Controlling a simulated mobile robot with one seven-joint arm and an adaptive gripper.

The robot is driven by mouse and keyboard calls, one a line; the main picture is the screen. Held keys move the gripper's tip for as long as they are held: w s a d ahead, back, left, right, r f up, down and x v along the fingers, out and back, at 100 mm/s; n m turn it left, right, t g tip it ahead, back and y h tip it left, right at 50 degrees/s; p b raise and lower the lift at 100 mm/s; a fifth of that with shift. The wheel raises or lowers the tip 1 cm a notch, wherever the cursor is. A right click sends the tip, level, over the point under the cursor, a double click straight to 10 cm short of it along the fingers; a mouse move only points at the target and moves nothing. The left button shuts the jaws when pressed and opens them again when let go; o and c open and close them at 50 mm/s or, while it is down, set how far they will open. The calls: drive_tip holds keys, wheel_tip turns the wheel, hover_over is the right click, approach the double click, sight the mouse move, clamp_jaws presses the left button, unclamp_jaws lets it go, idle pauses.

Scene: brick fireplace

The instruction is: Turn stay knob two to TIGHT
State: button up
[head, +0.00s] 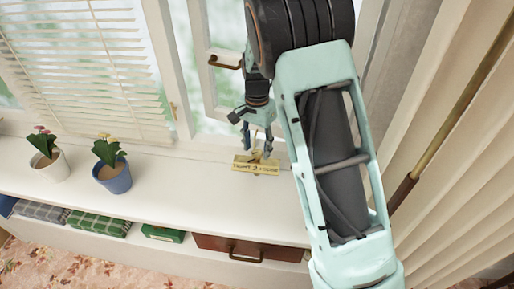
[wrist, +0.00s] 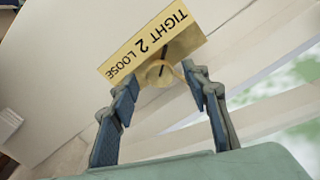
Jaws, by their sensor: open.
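The brass plate (head: 243,168) reading TIGHT 2 LOOSE lies on the white sill below the window; it fills the upper middle of the wrist view (wrist: 121,70).
A blue pot (head: 116,180) and a white pot (head: 52,168) with flowers stand left on the sill (head: 190,180). Curtains (head: 450,170) hang at right.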

sight(257, 152)
wheel_tip(257, 152, up, 11)
drive_tip(key=shift+r, duration=0.15)
idle(0.6)
